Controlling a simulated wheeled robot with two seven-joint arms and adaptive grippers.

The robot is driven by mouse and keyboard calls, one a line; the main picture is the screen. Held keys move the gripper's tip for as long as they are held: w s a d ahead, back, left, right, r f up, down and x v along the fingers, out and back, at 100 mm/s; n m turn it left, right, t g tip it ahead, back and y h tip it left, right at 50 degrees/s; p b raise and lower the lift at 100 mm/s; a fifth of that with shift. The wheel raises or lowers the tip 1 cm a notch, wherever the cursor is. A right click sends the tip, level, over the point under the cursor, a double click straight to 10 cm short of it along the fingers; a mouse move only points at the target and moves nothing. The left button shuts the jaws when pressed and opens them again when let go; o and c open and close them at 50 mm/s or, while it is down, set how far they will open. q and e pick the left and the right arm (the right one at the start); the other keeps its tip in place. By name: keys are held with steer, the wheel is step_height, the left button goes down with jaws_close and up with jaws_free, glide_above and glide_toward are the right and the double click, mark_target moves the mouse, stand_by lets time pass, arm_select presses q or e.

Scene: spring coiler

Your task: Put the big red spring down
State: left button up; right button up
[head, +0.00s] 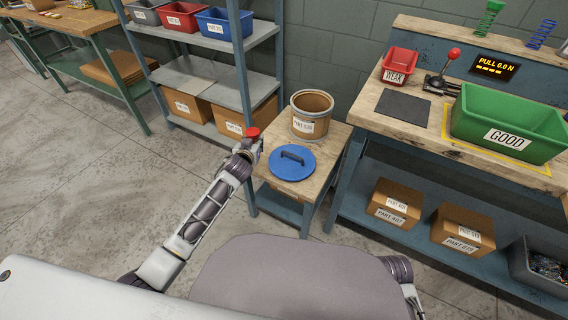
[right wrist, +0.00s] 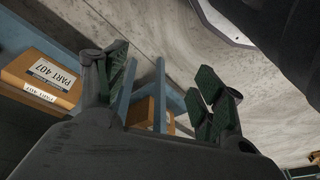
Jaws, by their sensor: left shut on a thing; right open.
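My left gripper (head: 246,145) is shut on the big red spring (head: 252,132). Only a small red part of the spring shows above the fingers. The gripper holds it just left of the small wooden table (head: 327,160), near the blue lid (head: 292,162). Whether the spring touches anything there I cannot tell. My right gripper (right wrist: 165,92) is open and empty in the right wrist view, with shelf boxes beyond its fingers. It is out of sight in the head view.
A brown drum (head: 311,115) stands behind the lid. At right, the workbench holds a red WEAK bin (head: 399,64), a dark mat (head: 403,108), a red-knobbed lever (head: 453,54) and a green GOOD bin (head: 510,125). A shelf (head: 205,72) stands behind my left gripper.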

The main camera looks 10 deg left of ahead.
arm_select(q)
step_height(320, 180, down, 6)
steer(key=shift+r+b, duration=0.2)
steer(key=shift+b, duration=0.9)
steer(key=shift+f, duration=0.3)
arm_select(e)
steer(key=r, duration=0.3)
steer(key=shift+a+r+t, duration=0.1)
steer(key=shift+a+t, duration=0.15)
steer(key=shift+t, duration=0.05)
